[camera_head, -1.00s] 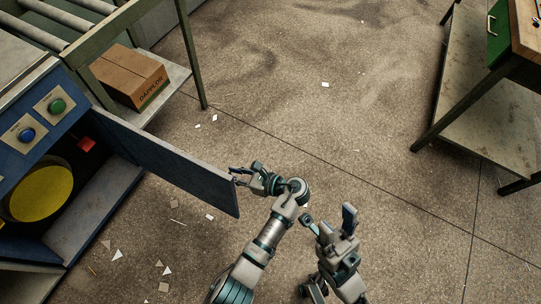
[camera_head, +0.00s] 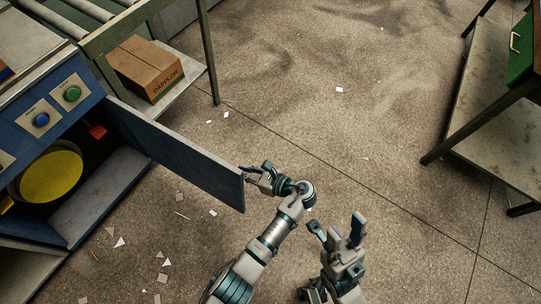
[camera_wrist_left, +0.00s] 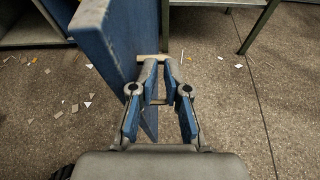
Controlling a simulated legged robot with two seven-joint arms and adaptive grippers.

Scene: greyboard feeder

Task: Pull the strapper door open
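The strapper door (camera_head: 185,160) is a blue-grey panel standing well open from the blue strapper cabinet (camera_head: 75,80), with its free edge toward the middle of the head view. In the left wrist view the door (camera_wrist_left: 110,50) rises just left of my fingers. My left gripper (camera_head: 254,173) is at the door's free end. In the wrist view its blue fingers (camera_wrist_left: 161,75) are closed in around a pale handle (camera_wrist_left: 146,58) on the door; the contact is partly hidden. My right gripper (camera_head: 338,227) is empty, fingers apart, over the floor right of my left arm.
Inside the cabinet show a yellow disc (camera_head: 51,177) and a red block (camera_head: 97,131). A carton (camera_head: 147,68) sits on the shelf under the roller conveyor (camera_head: 75,16). A workbench (camera_head: 500,120) stands at right. The floor between is clear except for paper scraps.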

